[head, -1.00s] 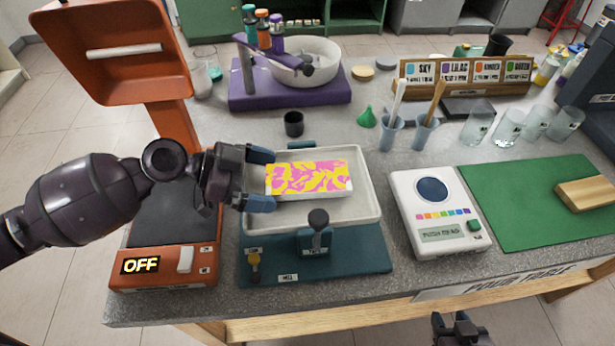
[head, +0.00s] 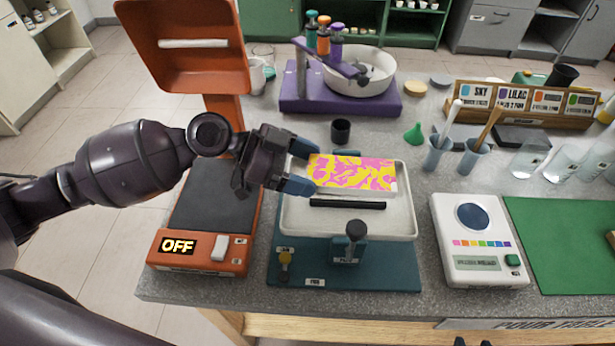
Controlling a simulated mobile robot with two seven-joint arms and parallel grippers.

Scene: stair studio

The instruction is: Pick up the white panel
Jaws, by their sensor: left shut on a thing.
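The white panel (head: 352,174) has a pink and yellow swirl pattern on its top and a white front edge. My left gripper (head: 306,168) comes in from the left with its blue fingertips shut on the panel's left end. The panel is held roughly level above the pale tray (head: 400,225), and a dark bar (head: 347,203) shows in the tray below its front edge. The tray sits on a teal base (head: 390,268) with a dark-knobbed clamp at its front. Only small dark tips of my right gripper (head: 473,342) show at the bottom edge.
An orange press (head: 200,250) reading OFF, its lid raised, stands left of the tray. A white colour meter (head: 476,262) and green mat (head: 560,250) are on the right. A small black cup (head: 341,131), green funnel (head: 414,134) and purple stand (head: 330,103) are behind.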

